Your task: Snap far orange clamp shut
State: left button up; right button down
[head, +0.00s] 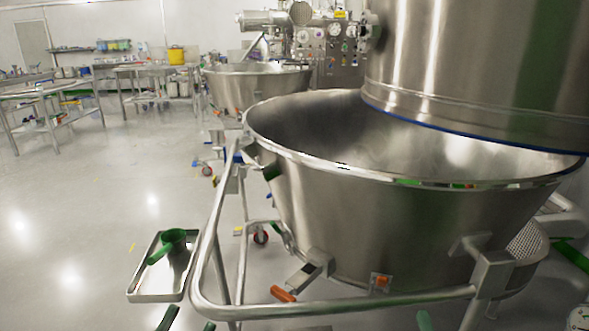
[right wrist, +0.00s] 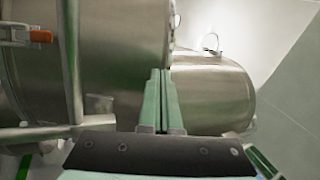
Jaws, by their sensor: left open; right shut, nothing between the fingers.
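A large steel bowl (head: 340,215) stands in a tubular frame in the head view. An orange-handled clamp (head: 283,293) sticks out low at its left, beside a metal bracket. A second orange piece (head: 381,281) sits on the bowl's lower front. An orange-tipped clamp (right wrist: 40,36) shows at the upper left in the right wrist view; I cannot tell which one it is. My left gripper (head: 188,322) is open at the bottom edge, below the tray. My right gripper (right wrist: 160,98) is shut and empty, apart from that clamp; a green tip (head: 424,320) shows in the head view.
A steel tube rail (head: 350,308) runs around the bowl's front. A steel cylinder (head: 470,60) hangs over the bowl's rear right. A tray (head: 138,291) with a green scoop (head: 170,240) is at the left. Open floor lies farther left.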

jog(key=s+a+r+n+g+y, duration=0.1)
jog(key=s+a+r+n+y, duration=0.25)
jog(key=n, duration=0.85)
jog(key=s+a+r+n+y, duration=0.3)
jog(key=a+r+n+y, duration=0.15)
jog(key=n, duration=0.65)
pick_arm(q)
notch_tip(320, 180, down, 7)
jog(key=w+a+n+g+y+p, duration=0.2)
jog(key=n+g+y+p, duration=0.35)
jog(key=p, duration=1.05)
pick_arm(e)
jog(key=w+d+f+m+g+h, duration=0.2)
jog(key=d+f+m+g+h, duration=0.15)
jog(key=f+g+h, duration=0.3)
pick_arm(q)
jog(key=s+a+f+n+g+y+p, duration=0.1)
jog(key=s+f+g+y+p, duration=0.1)
jog(key=s+f+g+p, duration=0.5)
jog(key=shift+s+a+f+p, duration=0.15)
jog(key=shift+s+f+p, duration=0.5)
jog(key=shift+s+p, duration=0.25)
pick_arm(e)
jog(key=s+f+m+g+h, duration=0.1)
jog(key=s+f+m+g, duration=0.1)
jog(key=s+f+g, duration=0.4)
notch_tip(320, 180, down, 3)
jog(key=shift+s+d+r+m, duration=0.1)
jog(key=shift+s+d+m, duration=0.25)
jog(key=shift+s, duration=0.85)
